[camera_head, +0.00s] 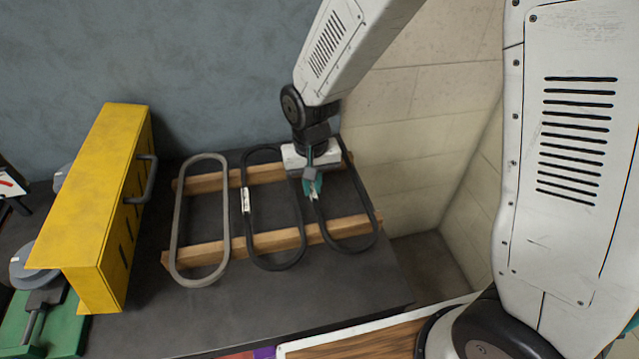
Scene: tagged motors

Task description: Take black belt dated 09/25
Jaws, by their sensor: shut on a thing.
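Two black belts lie side by side on wooden rails. The right black belt (354,248) is under my gripper (313,190), which is shut on its left side. A small white label shows just below the fingertips. The middle black belt (276,266) has a white tag (246,200) on its left side and is apart from my gripper. The writing on both tags is too small to read. The far part of the right belt is partly hidden behind my gripper.
A grey belt (178,232) lies at the left on the same rails (194,254). A yellow box with a handle (93,205) stands further left. A block wall (405,130) is close on the right. The dark table front (240,313) is clear.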

